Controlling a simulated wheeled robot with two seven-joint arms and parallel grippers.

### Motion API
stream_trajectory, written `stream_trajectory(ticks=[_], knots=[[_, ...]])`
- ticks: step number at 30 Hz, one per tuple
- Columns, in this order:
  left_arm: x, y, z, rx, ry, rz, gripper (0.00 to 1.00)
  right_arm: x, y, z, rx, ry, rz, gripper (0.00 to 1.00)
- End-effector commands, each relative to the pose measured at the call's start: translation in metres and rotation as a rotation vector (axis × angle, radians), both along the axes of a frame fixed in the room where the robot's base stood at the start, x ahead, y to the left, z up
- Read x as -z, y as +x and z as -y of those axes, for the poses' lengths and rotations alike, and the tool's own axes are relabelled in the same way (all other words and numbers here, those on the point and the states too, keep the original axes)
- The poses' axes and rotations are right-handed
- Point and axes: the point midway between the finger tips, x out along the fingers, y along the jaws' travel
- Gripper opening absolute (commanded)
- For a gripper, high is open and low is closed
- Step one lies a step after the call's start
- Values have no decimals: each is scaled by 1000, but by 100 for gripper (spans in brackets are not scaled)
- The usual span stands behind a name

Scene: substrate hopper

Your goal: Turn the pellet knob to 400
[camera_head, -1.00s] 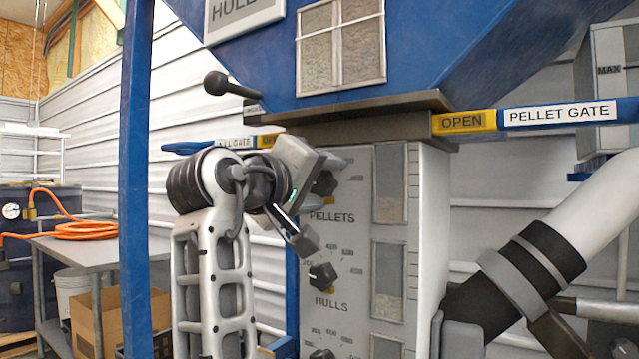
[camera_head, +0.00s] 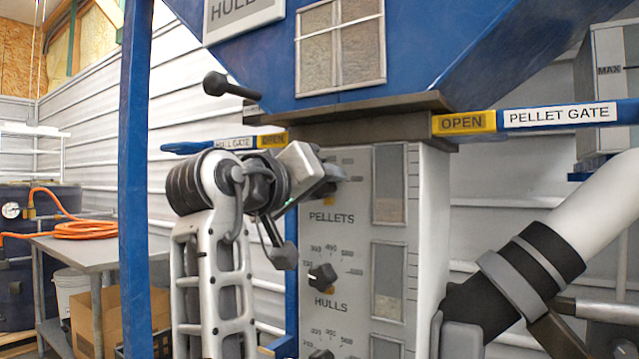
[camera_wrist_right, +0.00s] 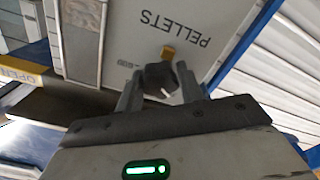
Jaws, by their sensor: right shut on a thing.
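The pellet knob (camera_wrist_right: 160,78) is black with a white pointer line, and sits on the grey panel just by the PELLETS label (camera_head: 332,217). My right gripper (camera_wrist_right: 163,88) is shut on it, with one finger on each side, in the right wrist view. In the head view my right gripper (camera_head: 326,178) reaches the panel from the left, above the PELLETS label, and hides most of the knob and its scale. A yellow mark (camera_wrist_right: 168,52) shows beside the knob. The pointer's reading cannot be made out. My left gripper is not in view.
The hulls knob (camera_head: 322,276) sits lower on the same panel (camera_head: 346,240), with another knob (camera_head: 321,354) below. Sight windows (camera_head: 390,184) line the panel's right side. The pellet gate bar (camera_head: 560,114) and hull gate bar (camera_head: 215,144) stick out above. A blue post (camera_head: 135,200) stands left.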

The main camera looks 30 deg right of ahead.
Motion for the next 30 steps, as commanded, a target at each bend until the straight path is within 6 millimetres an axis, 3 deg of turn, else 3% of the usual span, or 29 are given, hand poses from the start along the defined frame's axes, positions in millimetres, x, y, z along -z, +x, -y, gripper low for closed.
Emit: stream_trajectory(ticks=[30], knots=[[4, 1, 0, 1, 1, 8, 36, 0, -1, 0, -1, 337, 814, 15]])
